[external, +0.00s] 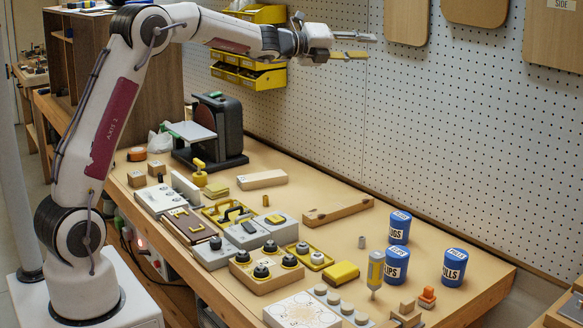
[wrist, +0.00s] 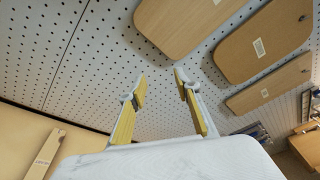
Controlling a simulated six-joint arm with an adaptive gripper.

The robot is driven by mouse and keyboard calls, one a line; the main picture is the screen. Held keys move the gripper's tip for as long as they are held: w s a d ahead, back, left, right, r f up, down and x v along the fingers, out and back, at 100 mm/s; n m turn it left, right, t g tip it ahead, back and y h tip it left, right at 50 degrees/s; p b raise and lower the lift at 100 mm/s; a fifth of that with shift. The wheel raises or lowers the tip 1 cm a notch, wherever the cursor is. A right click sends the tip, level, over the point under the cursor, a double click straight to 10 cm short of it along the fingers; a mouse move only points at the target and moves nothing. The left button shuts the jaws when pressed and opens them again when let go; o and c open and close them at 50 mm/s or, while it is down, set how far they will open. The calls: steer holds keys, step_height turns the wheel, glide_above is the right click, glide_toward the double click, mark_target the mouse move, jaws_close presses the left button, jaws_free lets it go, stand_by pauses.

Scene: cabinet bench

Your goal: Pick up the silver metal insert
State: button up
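A small grey cylinder (external: 362,242), which looks like the silver metal insert, stands upright on the bench just left of the blue cups. It is small in the external view, and I do not see it in the wrist view. My gripper (external: 369,46) is high above the bench, stretched out sideways toward the pegboard and far above the insert. In the wrist view its two yellow-padded fingers (wrist: 160,78) are spread apart with nothing between them.
Three blue labelled cups (external: 396,265) stand right of the insert. A yellow-handled screwdriver (external: 375,270) stands upright in front of it. A wooden bar (external: 338,209) lies behind. Trays with black knobs (external: 267,270) fill the left. The pegboard (external: 450,120) bounds the back.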

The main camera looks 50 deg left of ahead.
steer(key=w+d+f+m+g+h, duration=0.25)
steer(key=w+f+m+h, duration=0.25)
steer(key=f+m, duration=0.45)
steer(key=m+g+h, duration=0.5)
steer(key=m+g, duration=0.8)
steer(key=m, duration=0.3)
glide_toward(357, 246)
steer(key=shift+s+d+r, duration=0.15)
steer(key=shift+d+r, duration=0.3)
steer(key=shift+d, duration=0.05)
steer(key=shift+s+d+r, duration=0.15)
steer(key=shift+d+r, duration=0.35)
steer(key=shift+d, duration=0.1)
steer(key=shift+x, duration=1.2)
steer(key=shift+w, duration=0.2)
steer(key=shift+w+x, duration=0.15)
steer(key=shift+x, duration=1.15)
steer(key=shift+w+x, duration=0.15)
steer(key=shift+x, duration=1.1)
